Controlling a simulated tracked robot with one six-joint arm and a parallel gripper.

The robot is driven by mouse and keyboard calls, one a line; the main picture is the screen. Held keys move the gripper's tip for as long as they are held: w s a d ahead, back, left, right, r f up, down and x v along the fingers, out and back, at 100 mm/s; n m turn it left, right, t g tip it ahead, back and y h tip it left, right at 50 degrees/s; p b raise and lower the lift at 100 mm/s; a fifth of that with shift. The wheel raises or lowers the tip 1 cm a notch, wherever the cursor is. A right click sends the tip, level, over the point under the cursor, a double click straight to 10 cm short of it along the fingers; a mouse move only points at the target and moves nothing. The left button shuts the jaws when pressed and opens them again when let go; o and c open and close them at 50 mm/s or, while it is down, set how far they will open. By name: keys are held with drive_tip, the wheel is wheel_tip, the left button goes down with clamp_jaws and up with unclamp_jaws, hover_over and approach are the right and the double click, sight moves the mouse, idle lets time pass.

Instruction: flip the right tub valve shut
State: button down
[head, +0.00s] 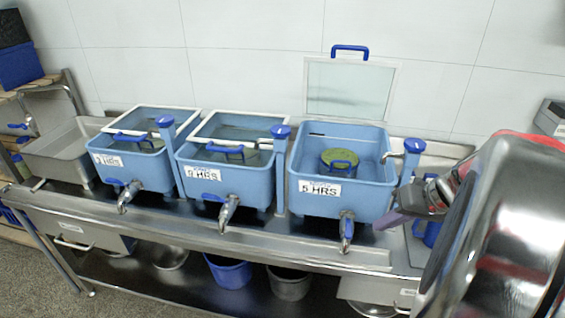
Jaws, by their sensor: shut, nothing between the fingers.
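The right tub (305,205) is light blue and labelled "5 HRS". Its glass lid (348,88) stands upright at the back, and a round green piece with a blue handle (341,160) sits inside. The right tub valve (346,231) is at the low front of the tub; its blue lever points down along the spout. My gripper (399,214) is shut and empty, to the right of this valve and apart from it in the picture. The arm's large shiny links fill the right edge and hide what is behind them.
The middle tub (258,186) and left tub (150,172) have lids down and valve levers pointing left. Blue-capped posts (413,147) rise beside the tubs. A steel bench (270,238) carries everything; a blue bucket (229,274) is below. A metal basin (60,155) is left.

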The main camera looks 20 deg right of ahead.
sight(349, 232)
drive_tip(key=shift+m+t, duration=0.4)
drive_tip(key=shift+t, duration=0.2)
drive_tip(key=d, duration=0.1)
drive_tip(key=s+d, duration=0.1)
drive_tip(key=d, duration=0.1)
drive_tip(key=d+f, duration=0.1)
drive_tip(key=d, duration=0.1)
drive_tip(key=shift+s+d, duration=0.15)
drive_tip(key=shift+s, duration=0.25)
drive_tip(key=w+a+f, duration=0.5)
drive_tip(key=w+f, duration=0.2)
drive_tip(key=f, duration=0.1)
drive_tip(key=shift+w+a, duration=0.25)
drive_tip(key=shift+w, duration=0.1)
